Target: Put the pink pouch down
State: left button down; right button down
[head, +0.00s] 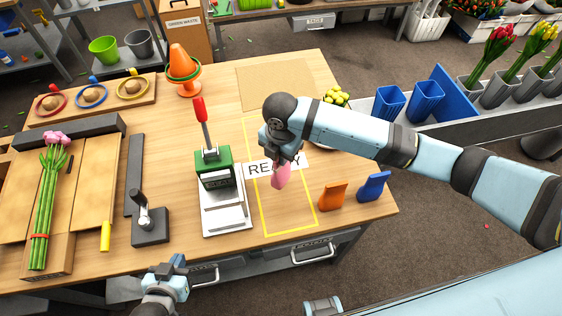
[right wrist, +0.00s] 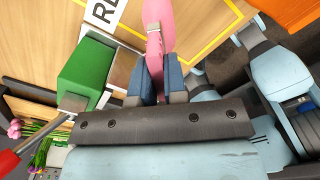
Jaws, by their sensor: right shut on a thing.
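The pink pouch (head: 281,179) is upright or nearly so over the yellow-outlined area marked READY (head: 262,218). My right gripper (head: 277,163) is shut on it; in the right wrist view the blue fingers (right wrist: 158,84) pinch the pouch (right wrist: 158,28) between them. I cannot tell whether the pouch touches the table. The gripper and arm hide part of the READY label (head: 259,170). My left gripper (head: 174,268) is low at the table's front edge, away from the pouch; its opening is unclear.
An orange pouch (head: 331,196) and a blue pouch (head: 374,187) stand right of the outlined area. A green press with a red lever (head: 214,168) stands close on its left, also in the right wrist view (right wrist: 88,76). The outline's front part is clear. Pink tulips (head: 46,190) lie at left.

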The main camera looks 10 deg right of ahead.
jog(key=shift+f, duration=2.2)
jog(key=c, duration=1.2)
grip_release()
jog(key=shift+o, duration=0.2)
notch_tip(320, 180, up, 12)
jog(key=shift+r+b, duration=0.2)
jog(key=shift+b, duration=0.3)
